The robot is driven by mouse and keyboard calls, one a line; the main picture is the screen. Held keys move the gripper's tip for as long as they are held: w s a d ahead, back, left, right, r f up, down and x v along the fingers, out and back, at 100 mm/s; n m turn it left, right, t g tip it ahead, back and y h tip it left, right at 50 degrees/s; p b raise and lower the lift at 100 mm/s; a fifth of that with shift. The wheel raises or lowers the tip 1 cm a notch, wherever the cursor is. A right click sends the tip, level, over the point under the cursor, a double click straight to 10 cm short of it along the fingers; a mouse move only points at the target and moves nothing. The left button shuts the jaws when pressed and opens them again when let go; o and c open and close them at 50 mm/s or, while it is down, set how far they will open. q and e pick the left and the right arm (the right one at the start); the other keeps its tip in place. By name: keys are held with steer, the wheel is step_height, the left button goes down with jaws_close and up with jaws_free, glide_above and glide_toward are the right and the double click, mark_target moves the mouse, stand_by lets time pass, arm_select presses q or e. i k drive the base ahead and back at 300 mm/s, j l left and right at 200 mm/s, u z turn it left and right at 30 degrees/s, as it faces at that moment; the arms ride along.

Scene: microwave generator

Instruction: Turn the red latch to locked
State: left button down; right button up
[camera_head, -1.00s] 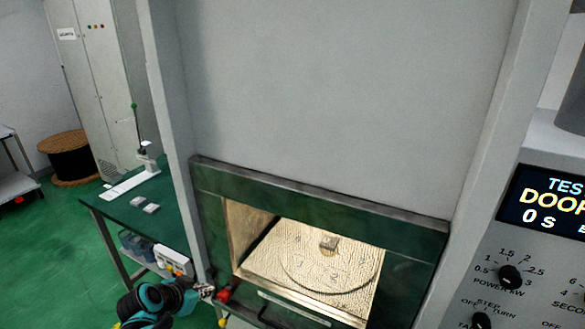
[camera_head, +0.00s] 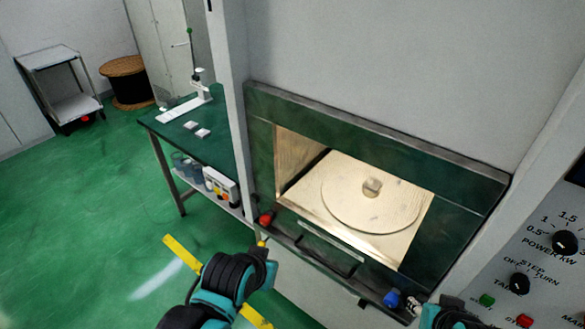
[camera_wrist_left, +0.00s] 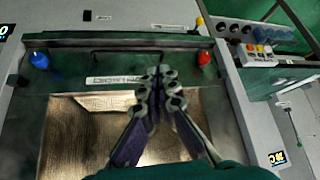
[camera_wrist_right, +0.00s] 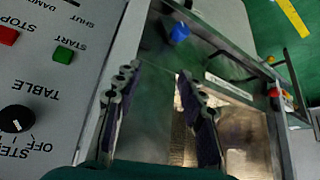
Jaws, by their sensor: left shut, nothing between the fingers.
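The red latch (camera_head: 266,219) is a small red knob at the left end of the green front ledge below the microwave opening. It also shows in the left wrist view (camera_wrist_left: 204,58), right of the fingertips and apart from them, and in the right wrist view (camera_wrist_right: 276,92). Its exact turn is too small to tell. My left gripper (camera_wrist_left: 160,82) is shut and empty, over the ledge; in the head view its arm is just below the red latch, fingertips hardly visible. My right gripper (camera_wrist_right: 155,80) is open and empty, near a blue latch (camera_head: 391,299) at the ledge's right end.
The lit microwave cavity shows a round turntable (camera_head: 350,205) with a small block (camera_head: 372,187) on it. A control panel (camera_head: 545,270) with knobs and buttons stands right. A green table (camera_head: 222,140) stands left, with open floor beyond it.

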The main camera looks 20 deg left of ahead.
mark_target(266, 218)
steer(key=k+j+u, duration=0.15)
steer(key=u, duration=0.2)
steer(key=k+j+u, duration=0.1)
steer(key=j+u, duration=0.25)
steer(key=k+j+u, duration=0.1)
steer(key=u, duration=0.25)
